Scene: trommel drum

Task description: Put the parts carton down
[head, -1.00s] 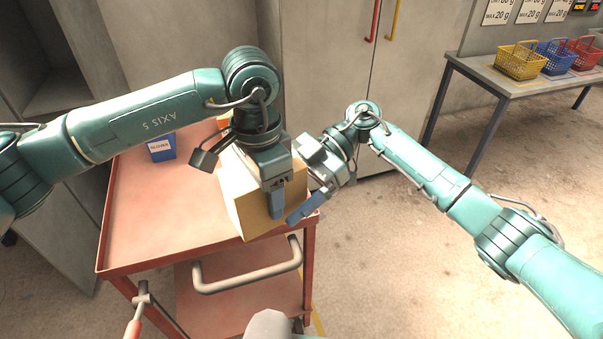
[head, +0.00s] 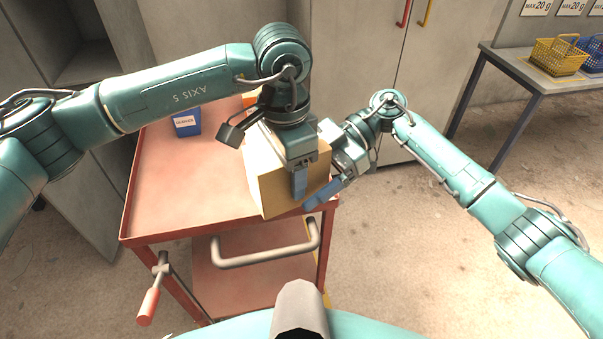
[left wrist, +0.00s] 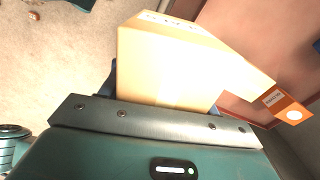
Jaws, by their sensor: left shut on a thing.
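The parts carton (head: 268,190) is a tan box at the right front corner of the red cart's top. My left gripper (head: 300,182) is shut on it from above, with one blue finger against its near side. In the left wrist view the carton (left wrist: 170,72) fills the space between the fingers. I cannot tell whether its underside touches the cart top. My right gripper (head: 325,192) is at the carton's right side with a blue finger by its lower right edge; its other finger is hidden, so its opening is unclear.
The red cart top (head: 175,195) is bare left of the carton. A blue bin (head: 186,123) and an orange box (head: 250,99) stand toward its back. The cart has a grey front handle (head: 265,257). Grey cabinets stand behind; a table (head: 515,70) with baskets is at back right.

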